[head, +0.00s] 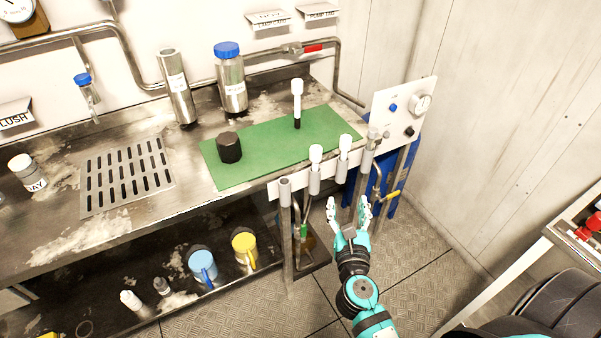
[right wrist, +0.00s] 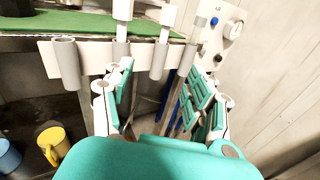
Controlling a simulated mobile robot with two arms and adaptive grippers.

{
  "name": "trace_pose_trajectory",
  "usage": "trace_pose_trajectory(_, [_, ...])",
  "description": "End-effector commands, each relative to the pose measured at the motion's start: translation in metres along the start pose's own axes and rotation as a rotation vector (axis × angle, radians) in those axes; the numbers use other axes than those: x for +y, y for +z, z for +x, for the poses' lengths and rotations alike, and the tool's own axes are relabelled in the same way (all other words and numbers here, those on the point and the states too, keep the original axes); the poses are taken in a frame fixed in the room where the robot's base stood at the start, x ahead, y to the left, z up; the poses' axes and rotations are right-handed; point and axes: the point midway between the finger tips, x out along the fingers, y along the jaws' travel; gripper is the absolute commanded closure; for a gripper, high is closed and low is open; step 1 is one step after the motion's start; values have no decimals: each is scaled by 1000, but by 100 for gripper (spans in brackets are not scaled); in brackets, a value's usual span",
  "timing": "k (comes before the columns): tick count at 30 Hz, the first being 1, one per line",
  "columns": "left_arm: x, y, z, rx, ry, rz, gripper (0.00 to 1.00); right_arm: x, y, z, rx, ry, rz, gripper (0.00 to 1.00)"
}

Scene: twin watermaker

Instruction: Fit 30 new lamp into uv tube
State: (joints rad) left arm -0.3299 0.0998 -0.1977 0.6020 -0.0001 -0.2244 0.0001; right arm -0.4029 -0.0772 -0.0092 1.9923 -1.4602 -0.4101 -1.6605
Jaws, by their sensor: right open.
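Two white-capped lamps, a left one (head: 316,154) and a right one (head: 345,143), sit upright in grey sleeves of a white rack (head: 300,183) on the bench's front edge. They also show at the top of the right wrist view, left (right wrist: 122,10) and right (right wrist: 168,14). Another white lamp (head: 297,95) with a dark lower end stands on the green mat. I cannot read which is number 30. A steel tube (head: 175,88), possibly the uv tube, stands at the back. My right gripper (head: 348,208) is open and empty, in front of and below the rack. My left gripper is out of view.
A black hexagonal cap (head: 229,147) sits on the green mat (head: 255,165). A blue-capped steel canister (head: 231,80) stands behind it. The rack's leftmost sleeve (head: 284,188) looks empty. A gauge panel (head: 402,112) stands right of the rack. Yellow (head: 244,246) and blue (head: 202,264) mugs are below.

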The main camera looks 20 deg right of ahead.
Motion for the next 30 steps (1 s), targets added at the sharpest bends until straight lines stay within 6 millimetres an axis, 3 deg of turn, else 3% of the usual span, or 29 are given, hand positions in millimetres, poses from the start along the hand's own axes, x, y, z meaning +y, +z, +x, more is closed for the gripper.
trace_pose_trajectory(3, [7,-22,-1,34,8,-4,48,-5,25,2,-56,-18,-81,43])
trace_pose_trajectory(11, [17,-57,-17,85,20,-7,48,-4,34,50,-62,-18,-91,43])
trace_pose_trajectory(19, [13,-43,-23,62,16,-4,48,-6,34,104,-60,-18,-88,43])
trace_pose_trajectory(24, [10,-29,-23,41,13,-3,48,-6,34,120,-58,-17,-87,43])
trace_pose_trajectory(30, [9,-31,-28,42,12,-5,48,-7,40,138,-60,-18,-87,43])
